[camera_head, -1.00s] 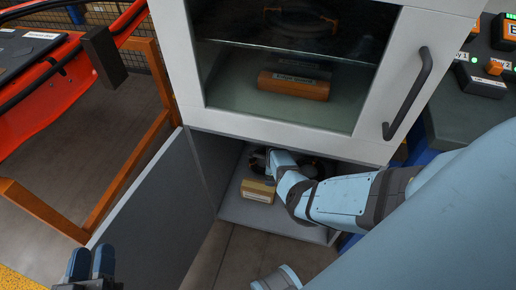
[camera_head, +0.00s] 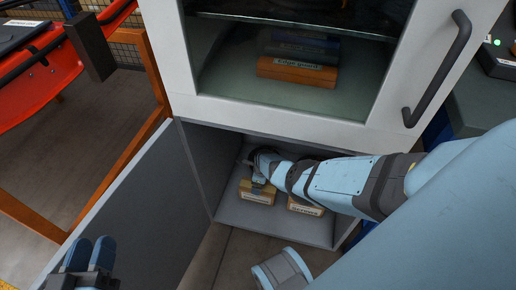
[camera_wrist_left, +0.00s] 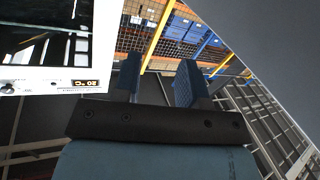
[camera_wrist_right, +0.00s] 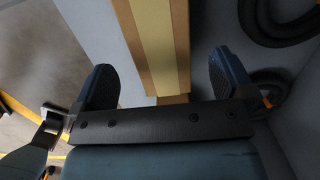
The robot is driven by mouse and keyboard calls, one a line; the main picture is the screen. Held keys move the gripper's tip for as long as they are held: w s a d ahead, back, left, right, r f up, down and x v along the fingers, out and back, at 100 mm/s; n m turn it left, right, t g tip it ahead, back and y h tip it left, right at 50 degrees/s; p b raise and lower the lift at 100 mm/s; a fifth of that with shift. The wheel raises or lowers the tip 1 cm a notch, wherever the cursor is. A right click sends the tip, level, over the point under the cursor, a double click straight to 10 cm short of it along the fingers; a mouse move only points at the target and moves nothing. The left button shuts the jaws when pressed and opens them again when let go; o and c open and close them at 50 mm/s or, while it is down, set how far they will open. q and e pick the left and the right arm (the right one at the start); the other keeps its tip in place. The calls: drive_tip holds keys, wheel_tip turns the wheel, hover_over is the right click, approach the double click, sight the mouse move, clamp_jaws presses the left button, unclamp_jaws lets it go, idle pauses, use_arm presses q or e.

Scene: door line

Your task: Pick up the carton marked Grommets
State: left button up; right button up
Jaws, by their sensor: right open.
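Two small tan cartons with white labels stand on the floor of the low open compartment in the head view. One is the left carton (camera_head: 257,198), the other the right carton (camera_head: 305,209). Their labels are too small to read surely, so I cannot tell which is marked Grommets. My right gripper (camera_head: 260,178) reaches in over the left carton, its fingers partly hidden. In the right wrist view the open fingers (camera_wrist_right: 162,65) stand on either side of a carton (camera_wrist_right: 155,45), with gaps visible. My left gripper (camera_head: 90,254) is open and empty, outside the compartment at lower left.
The grey door (camera_head: 120,205) stands open to the left. Above is a white cabinet with a glass front and black handle (camera_head: 438,68); an orange box (camera_head: 297,72) is behind the glass. Dark coiled hose (camera_wrist_right: 275,20) lies near the right fingers. The compartment's side walls are close.

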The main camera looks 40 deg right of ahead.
wheel_tip(320, 180, down, 4)
drive_tip(key=b, duration=0.3)
drive_tip(key=shift+w+a, duration=0.1)
drive_tip(key=shift+a, duration=0.05)
drive_tip(key=shift+f+b, duration=0.6)
drive_tip(key=shift+b, duration=0.25)
use_arm(q)
drive_tip(key=shift+w+a+f+m, duration=0.25)
drive_tip(key=shift+w+f+m, duration=0.25)
drive_tip(key=shift+m, duration=0.1)
drive_tip(key=shift+w+a+f+m, duration=0.2)
drive_tip(key=shift+w+f+m, duration=0.2)
drive_tip(key=shift+m, duration=0.2)
use_arm(e)
drive_tip(key=shift+c, duration=0.5)
use_arm(q)
drive_tip(key=shift+s+f, duration=0.1)
use_arm(e)
drive_tip(key=shift+r, duration=0.1)
drive_tip(key=c, duration=1)
